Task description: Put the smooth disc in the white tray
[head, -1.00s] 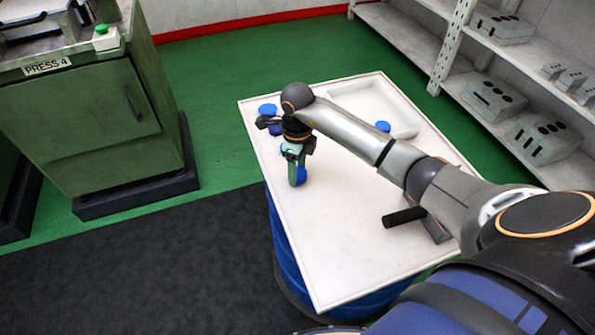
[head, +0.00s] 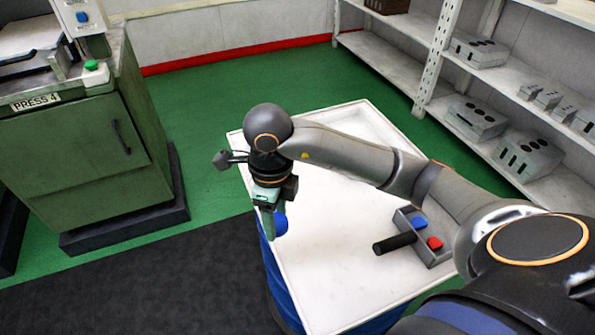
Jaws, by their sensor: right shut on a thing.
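My right gripper (head: 270,226) points down above the left edge of the white table and is shut on a blue disc (head: 280,224). The disc's face is too small to tell whether it is smooth. The white tray (head: 372,126) lies at the far side of the table, largely hidden behind my right arm. Other blue discs seen earlier on the table and in the tray are hidden now. My left gripper is not in view.
A grey holder (head: 436,255) with a black handle (head: 395,243) holds a blue piece and a red piece at the table's right. The near tabletop (head: 330,270) is clear. A green press (head: 85,150) stands left and shelves (head: 405,75) stand at the back right.

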